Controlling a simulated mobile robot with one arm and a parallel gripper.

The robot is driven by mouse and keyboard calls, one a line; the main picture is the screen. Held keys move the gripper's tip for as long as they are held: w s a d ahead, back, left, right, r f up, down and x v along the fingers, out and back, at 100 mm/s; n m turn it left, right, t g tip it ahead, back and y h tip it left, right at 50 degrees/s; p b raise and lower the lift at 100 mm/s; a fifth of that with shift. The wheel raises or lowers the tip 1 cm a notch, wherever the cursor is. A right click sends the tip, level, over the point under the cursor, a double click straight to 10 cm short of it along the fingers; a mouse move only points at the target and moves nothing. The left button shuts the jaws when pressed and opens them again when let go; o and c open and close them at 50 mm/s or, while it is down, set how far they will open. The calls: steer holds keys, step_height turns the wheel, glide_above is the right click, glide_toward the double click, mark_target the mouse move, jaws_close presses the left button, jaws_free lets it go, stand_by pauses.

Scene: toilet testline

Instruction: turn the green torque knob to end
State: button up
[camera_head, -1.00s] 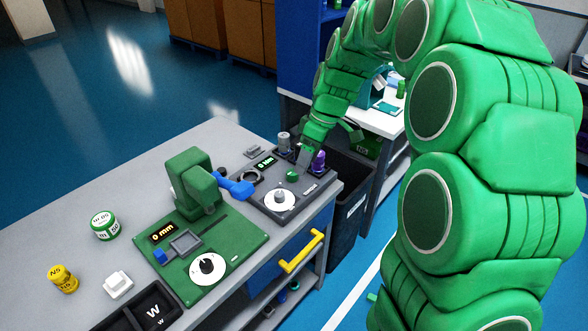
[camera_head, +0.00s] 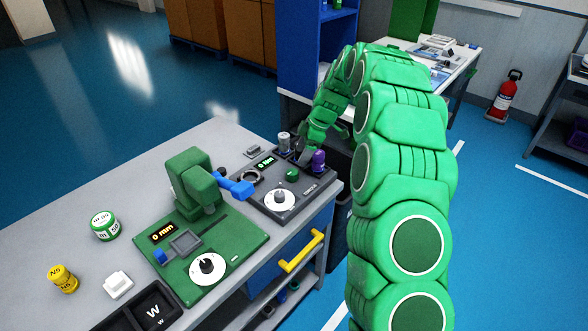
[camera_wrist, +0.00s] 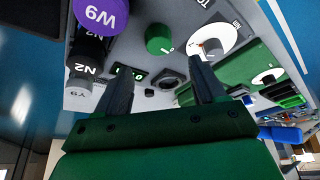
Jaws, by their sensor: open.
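The green torque knob (camera_head: 292,174) sits on the dark grey device at the right end of the bench, between a white dial (camera_head: 280,200) and a small display (camera_head: 265,163). In the wrist view the green knob (camera_wrist: 158,40) shows beyond and between my fingertips, with a light mark on its edge. My gripper (camera_wrist: 161,76) is open and empty, with both fingers apart and clear of the knob. In the head view my gripper (camera_head: 304,157) is behind the knob, partly hidden by the purple cylinder.
A purple W9 cylinder (camera_head: 318,161) stands close to my gripper, with a grey cylinder (camera_head: 284,141) on its other side. A green device with a blue arm (camera_head: 237,187) is left of the knob's device. The front-left bench holds small weights.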

mark_target(292, 172)
steer(key=shift+x, duration=4)
steer(key=c, duration=1.1)
steer(key=shift+o, duration=0.2)
